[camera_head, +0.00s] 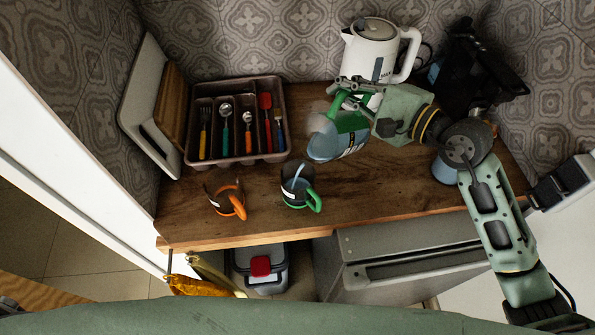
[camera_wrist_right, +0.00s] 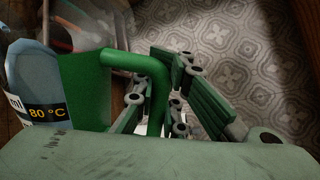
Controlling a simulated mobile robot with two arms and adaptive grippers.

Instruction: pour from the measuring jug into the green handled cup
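The measuring jug (camera_head: 338,143) is clear with pale blue contents and a green handle, tilted above the counter. In the right wrist view the jug (camera_wrist_right: 32,85) shows a label reading 80 °C. My right gripper (camera_head: 352,100) is shut on its handle (camera_wrist_right: 155,75). The green handled cup (camera_head: 297,197) is dark and stands upright on the counter, below and left of the jug. A pale blue streak (camera_head: 297,175) shows at its mouth; I cannot tell surely if it is falling liquid. My left gripper is not in view.
An orange handled cup (camera_head: 226,198) stands left of the green one. A brown cutlery tray (camera_head: 186,145) lies behind. A white kettle (camera_head: 370,45) and a dark machine (camera_head: 470,70) stand at the back right. The counter (camera_head: 385,190) is clear right of the cup.

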